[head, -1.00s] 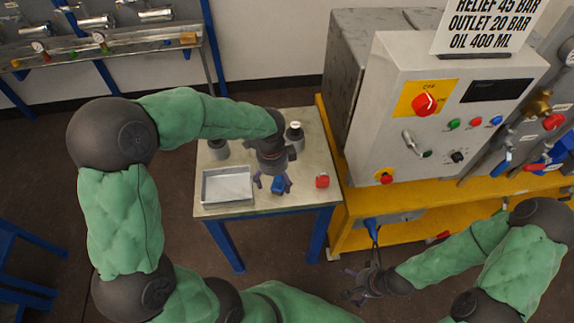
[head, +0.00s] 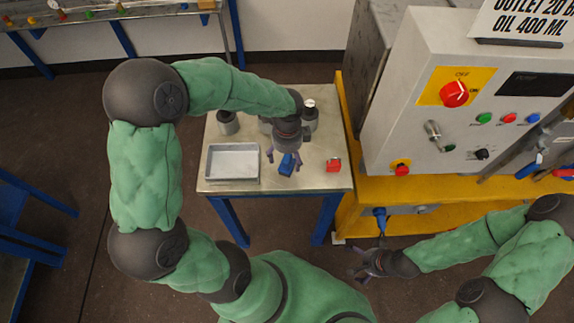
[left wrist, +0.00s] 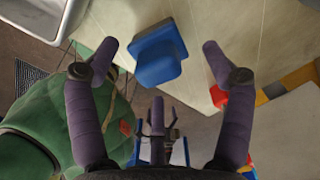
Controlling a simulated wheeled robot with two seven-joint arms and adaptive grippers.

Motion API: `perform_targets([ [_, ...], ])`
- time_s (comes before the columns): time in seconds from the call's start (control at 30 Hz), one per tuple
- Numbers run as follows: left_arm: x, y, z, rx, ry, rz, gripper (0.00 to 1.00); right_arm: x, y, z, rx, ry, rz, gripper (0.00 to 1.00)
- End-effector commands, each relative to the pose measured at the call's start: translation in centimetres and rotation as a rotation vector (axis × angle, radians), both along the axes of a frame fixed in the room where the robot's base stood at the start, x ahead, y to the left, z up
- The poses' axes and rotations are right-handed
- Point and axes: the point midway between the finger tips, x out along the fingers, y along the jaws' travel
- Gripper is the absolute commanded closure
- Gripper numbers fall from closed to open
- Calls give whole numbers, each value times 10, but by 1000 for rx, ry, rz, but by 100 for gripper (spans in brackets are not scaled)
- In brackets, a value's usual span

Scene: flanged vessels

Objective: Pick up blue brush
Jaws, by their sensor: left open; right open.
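A small blue block-like thing, seemingly the blue brush (head: 287,165), lies on the small table near its front edge. In the left wrist view the blue brush (left wrist: 158,56) shows a wide base, ahead of and between the fingers. My left gripper (head: 284,157) is open above it, pointing down, with a finger on each side; I see no clear contact. In the left wrist view the left gripper (left wrist: 160,52) holds nothing. My right gripper (head: 358,262) is open and empty, low in front of the yellow bench, near a blue hanging thing (head: 380,218).
A metal tray (head: 233,179) stands left of the brush on the table (head: 270,184). A red block (head: 333,165) lies to the right. Dark cylinders (head: 228,123) stand at the back. The yellow bench (head: 440,190) with a grey control box (head: 410,110) adjoins on the right.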

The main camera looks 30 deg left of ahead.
Motion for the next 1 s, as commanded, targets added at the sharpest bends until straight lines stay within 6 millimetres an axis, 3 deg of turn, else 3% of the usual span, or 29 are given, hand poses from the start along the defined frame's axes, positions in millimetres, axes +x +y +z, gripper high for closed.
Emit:
perform_targets([
  [0.03, -2, 0, -12, 0, 2, 0, 19, 0, 0, -8, 0, 0, 0, 0],
  [0.2, -2, 0, -33, 0, 2, -1, 19, 0, 0, -17, 0, 0, 0, 0],
  [0.47, -2, 0, -34, 0, 0, 0, 19, 0, 0, -16, 0, 0, 0, 0],
  [0.7, -2, 0, -34, 0, 0, -1, 86, 0, 0, -16, 0, 0, 0, 0],
  [0.83, -2, 0, -34, 0, 1, -1, 88, 0, 0, -16, 0, 0, 0, 0],
  [0.87, -2, 0, -34, 0, 1, 0, 93, 0, 0, -16, 0, 0, 0, 0],
  [1.0, -2, 0, -34, 0, 1, -1, 94, 0, 0, -16, 0, 0, 0, 0],
])
